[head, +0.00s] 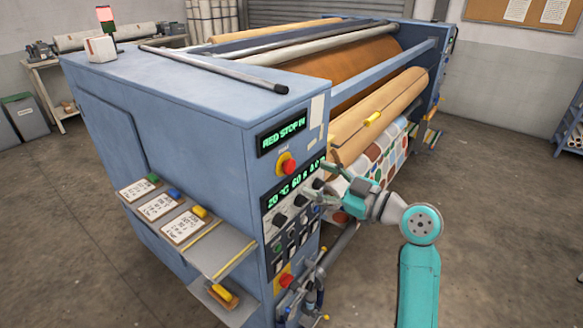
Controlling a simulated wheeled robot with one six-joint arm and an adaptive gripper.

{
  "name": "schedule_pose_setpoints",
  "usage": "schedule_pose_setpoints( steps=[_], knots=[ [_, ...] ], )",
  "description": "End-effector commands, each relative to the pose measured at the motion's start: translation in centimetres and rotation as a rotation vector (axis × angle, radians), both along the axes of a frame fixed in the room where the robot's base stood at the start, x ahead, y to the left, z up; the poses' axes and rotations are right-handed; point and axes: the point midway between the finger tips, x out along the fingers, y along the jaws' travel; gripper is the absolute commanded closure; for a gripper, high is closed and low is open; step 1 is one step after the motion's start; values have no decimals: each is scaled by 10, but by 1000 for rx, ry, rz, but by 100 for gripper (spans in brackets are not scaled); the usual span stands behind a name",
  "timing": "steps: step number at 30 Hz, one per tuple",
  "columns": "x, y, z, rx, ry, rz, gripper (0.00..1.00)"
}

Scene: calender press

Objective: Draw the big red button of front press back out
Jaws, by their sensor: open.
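The front press (225,130) is a large blue machine with a control panel on its near corner. The big red button (288,166) sits on a yellow base under a display (283,135) with green letters that read "RED STOP IN". My gripper (313,204) is small in the head view, in front of the panel's knobs, below and to the right of the red button. It is open and apart from the button, and I see nothing in it. The fingertips are hard to make out against the panel.
Below the button are a second display (292,185), black knobs and switches. A lower red-and-yellow part (285,281) is near the panel's foot. A shelf (215,250) with cards juts out at left. Rollers (385,110) and patterned cloth lie behind my arm.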

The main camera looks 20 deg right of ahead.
Motion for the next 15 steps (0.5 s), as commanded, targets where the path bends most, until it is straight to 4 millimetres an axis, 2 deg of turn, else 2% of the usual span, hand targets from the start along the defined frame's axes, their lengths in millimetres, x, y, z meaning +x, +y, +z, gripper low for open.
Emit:
schedule_pose_setpoints(
  steps=[9, 15],
  knots=[
    [45, 33, 0, 0, 0, 1, 32],
    [61, 44, 0, 1, 0, -1, 32]
  ],
)
